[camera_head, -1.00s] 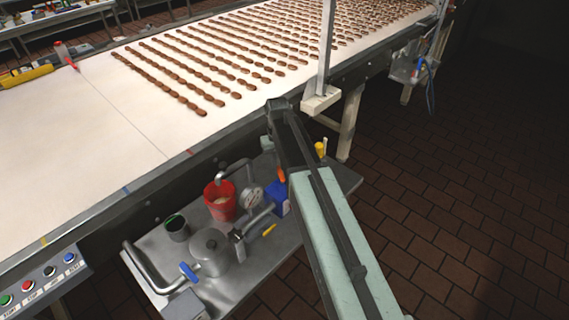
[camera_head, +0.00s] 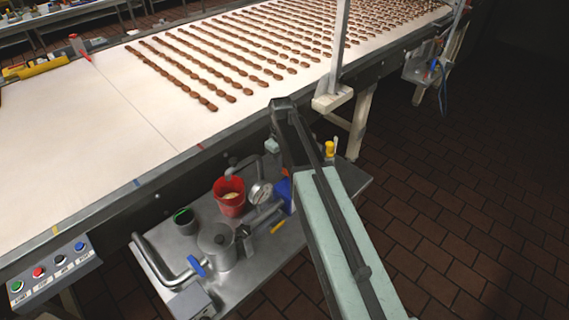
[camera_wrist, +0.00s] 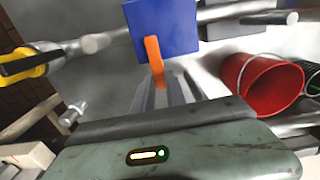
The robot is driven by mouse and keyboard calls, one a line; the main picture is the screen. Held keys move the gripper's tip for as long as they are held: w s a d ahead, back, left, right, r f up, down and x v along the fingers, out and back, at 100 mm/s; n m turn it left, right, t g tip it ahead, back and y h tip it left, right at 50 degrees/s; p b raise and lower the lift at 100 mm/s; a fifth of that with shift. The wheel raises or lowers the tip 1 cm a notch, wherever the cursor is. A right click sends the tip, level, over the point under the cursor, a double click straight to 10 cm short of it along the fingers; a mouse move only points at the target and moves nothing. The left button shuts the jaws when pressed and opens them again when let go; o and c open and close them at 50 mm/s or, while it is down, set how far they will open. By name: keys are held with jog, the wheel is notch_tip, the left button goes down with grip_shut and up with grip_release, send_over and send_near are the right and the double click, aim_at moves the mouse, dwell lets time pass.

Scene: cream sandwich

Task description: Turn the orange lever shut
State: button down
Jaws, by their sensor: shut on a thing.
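The orange lever (camera_wrist: 154,52) shows in the wrist view, hanging from the front of a blue box (camera_wrist: 178,30). Its lower end reaches down between the grey fingers of my gripper (camera_wrist: 160,80), which are shut on it. In the head view my arm covers the lever and the gripper. Only part of the blue box (camera_head: 284,192) shows there, at the left of my arm.
A red bucket (camera_head: 230,197), a round gauge (camera_head: 261,194), a dark cup (camera_head: 185,221) and a lidded metal pot (camera_head: 217,246) crowd the steel table (camera_head: 250,285). Pipes run among them. The conveyor (camera_head: 70,150) borders it behind. Open brick floor (camera_head: 460,230) lies at the right.

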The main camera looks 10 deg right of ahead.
jog(key=shift+s+d, duration=0.1)
jog(key=c, duration=1.4)
grip_release()
jog(key=shift+o, duration=0.2)
notch_tip(320, 180, up, 8)
jog(key=p, duration=0.8)
jog(key=shift+f, duration=0.1)
